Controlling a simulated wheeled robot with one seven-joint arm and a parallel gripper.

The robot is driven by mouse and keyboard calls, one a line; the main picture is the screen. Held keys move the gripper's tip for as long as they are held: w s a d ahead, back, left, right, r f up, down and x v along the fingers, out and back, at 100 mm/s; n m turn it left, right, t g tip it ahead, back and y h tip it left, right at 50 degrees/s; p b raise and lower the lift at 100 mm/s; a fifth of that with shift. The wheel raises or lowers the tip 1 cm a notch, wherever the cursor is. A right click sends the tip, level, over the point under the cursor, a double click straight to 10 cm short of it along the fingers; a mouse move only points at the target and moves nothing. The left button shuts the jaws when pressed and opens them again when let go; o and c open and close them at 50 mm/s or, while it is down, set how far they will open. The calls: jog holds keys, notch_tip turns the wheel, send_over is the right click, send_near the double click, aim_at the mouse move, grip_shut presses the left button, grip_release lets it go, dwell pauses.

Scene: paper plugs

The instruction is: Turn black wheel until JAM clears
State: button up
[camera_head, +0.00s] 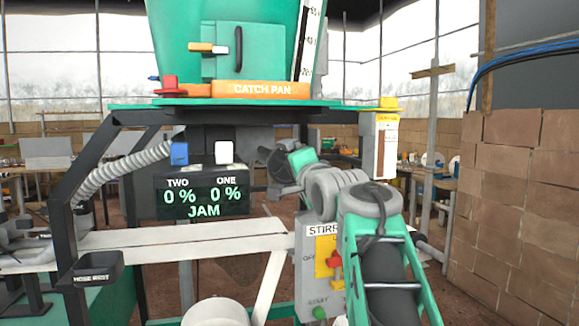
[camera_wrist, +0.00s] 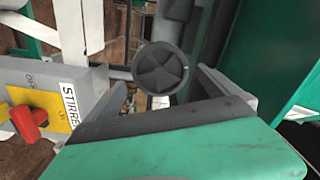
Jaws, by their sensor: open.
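The black wheel (camera_wrist: 160,68) shows in the wrist view as a round dark knob with a ribbed face. It lies ahead of my gripper (camera_wrist: 165,80), between the lines of its two spread fingers. My gripper is open with nothing held; whether a finger touches the wheel I cannot tell. In the head view my gripper (camera_head: 273,166) is right of the black display (camera_head: 203,193), and I cannot make out the wheel apart from it there. The display reads TWO 0 %, ONE 0 % and JAM in green.
A grey stirrer box (camera_head: 318,250) with a red switch on a yellow plate stands below my gripper; its switch also shows in the wrist view (camera_wrist: 27,122). An orange catch pan (camera_head: 262,90) is above. A ribbed hose (camera_head: 120,170) and dark frame posts are at left.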

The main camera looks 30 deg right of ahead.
aim_at(285, 164)
jog(key=p+x, duration=0.1)
jog(key=x, duration=0.3)
jog(key=shift+p, duration=0.35)
jog(key=shift+c, duration=0.6)
jog(key=c, duration=1.1)
jog(key=shift+o, duration=0.2)
jog(key=o, duration=1.2)
